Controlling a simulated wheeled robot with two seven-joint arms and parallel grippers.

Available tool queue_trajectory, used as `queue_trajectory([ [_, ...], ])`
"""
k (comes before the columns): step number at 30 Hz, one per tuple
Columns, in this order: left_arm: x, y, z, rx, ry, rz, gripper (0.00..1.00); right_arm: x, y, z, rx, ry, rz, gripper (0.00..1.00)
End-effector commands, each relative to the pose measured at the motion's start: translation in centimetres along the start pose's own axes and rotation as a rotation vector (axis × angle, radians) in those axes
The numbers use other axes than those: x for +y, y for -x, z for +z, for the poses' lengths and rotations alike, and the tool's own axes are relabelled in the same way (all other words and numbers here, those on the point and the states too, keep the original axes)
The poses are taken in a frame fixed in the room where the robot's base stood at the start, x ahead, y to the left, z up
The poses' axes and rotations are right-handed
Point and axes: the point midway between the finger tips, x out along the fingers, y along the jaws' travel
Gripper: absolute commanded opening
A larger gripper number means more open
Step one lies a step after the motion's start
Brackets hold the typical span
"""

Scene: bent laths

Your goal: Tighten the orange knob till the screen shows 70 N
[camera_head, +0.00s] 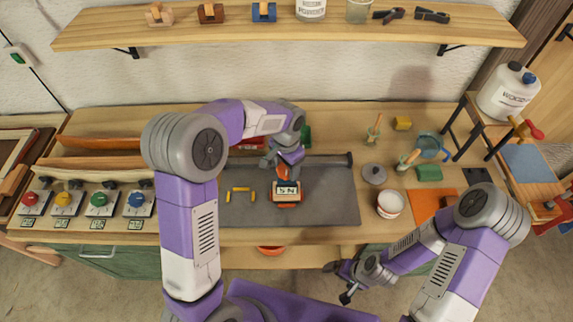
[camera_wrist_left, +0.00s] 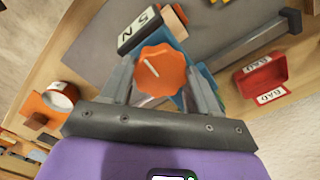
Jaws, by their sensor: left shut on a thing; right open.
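The orange knob (camera_head: 283,172) is on a small clamp device at the middle of the grey mat. In the left wrist view the knob (camera_wrist_left: 160,72) has a white pointer line. My left gripper (camera_head: 278,165) is shut on the knob, with one finger on each side in the wrist view (camera_wrist_left: 161,82). The white screen (camera_head: 287,189) beside the knob reads 5 N, and it also shows in the left wrist view (camera_wrist_left: 140,30). My right gripper (camera_head: 341,282) is open and empty, in front of the bench edge.
A grey bar (camera_head: 335,161) lies behind the device. Yellow pieces (camera_head: 240,190) lie to its left. A red BAD bin (camera_wrist_left: 263,82) stands near the bar. A white tub (camera_head: 390,204) stands right of the mat. The mat's right part is clear.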

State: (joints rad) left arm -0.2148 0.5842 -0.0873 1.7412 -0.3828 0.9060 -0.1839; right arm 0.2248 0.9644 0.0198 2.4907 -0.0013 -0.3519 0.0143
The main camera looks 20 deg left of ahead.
Motion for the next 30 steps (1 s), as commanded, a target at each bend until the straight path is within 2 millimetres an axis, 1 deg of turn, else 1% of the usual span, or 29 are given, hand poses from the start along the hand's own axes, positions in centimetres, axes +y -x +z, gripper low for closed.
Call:
queue_trajectory([
  [21, 0.0, 0.2, -0.1, 0.003, -0.681, -0.002, 0.3, -0.6, 1.5, 0.1, 0.0, 0.0, 0.0, 0.93],
  [30, 0.0, 0.2, -0.1, 0.003, -0.94, -0.002, 0.3, -0.9, 2.3, 0.1, 0.0, 0.0, 0.0, 0.93],
])
